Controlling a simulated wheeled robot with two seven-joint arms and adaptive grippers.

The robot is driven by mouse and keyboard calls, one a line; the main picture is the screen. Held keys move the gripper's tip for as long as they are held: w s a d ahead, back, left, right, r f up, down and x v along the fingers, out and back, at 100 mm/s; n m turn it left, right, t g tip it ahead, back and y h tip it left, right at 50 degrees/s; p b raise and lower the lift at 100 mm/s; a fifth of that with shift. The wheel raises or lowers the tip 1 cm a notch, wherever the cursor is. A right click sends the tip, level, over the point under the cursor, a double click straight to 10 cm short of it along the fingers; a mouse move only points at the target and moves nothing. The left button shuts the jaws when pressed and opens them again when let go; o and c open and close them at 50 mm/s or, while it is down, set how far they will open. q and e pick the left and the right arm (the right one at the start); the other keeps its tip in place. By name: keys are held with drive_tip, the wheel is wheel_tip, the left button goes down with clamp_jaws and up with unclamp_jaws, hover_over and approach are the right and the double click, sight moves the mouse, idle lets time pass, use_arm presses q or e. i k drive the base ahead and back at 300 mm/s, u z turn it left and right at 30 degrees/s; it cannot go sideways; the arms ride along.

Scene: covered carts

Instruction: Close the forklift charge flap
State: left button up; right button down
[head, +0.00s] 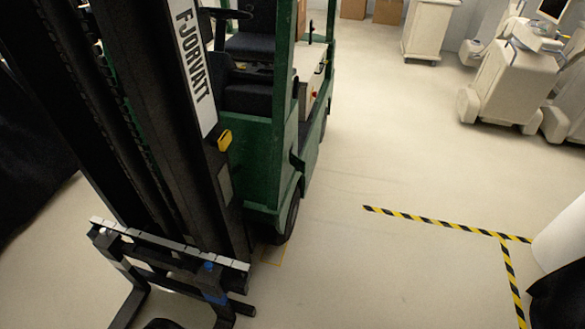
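A green forklift (262,165) with a black mast (165,110) and a white "FJORVATT" sign (192,65) stands in the left half of the head view. Behind its seat (250,95), a pale body panel (308,62) with a small red spot shows on the right side. I cannot make out the charge flap for certain, nor whether it is open or shut. The green frame and mast hide part of the forklift's body.
The fork carriage (170,255) and forks stick out low at the front. Open pale floor (370,150) lies right of the forklift, with yellow-black tape (440,222) on it. White wheeled machines (508,85) stand at the upper right; cardboard boxes (388,11) are at the back.

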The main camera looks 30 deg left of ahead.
sight(295, 162)
drive_tip(key=u, duration=0.75)
drive_tip(key=i, duration=0.85)
drive_tip(key=u, duration=0.9)
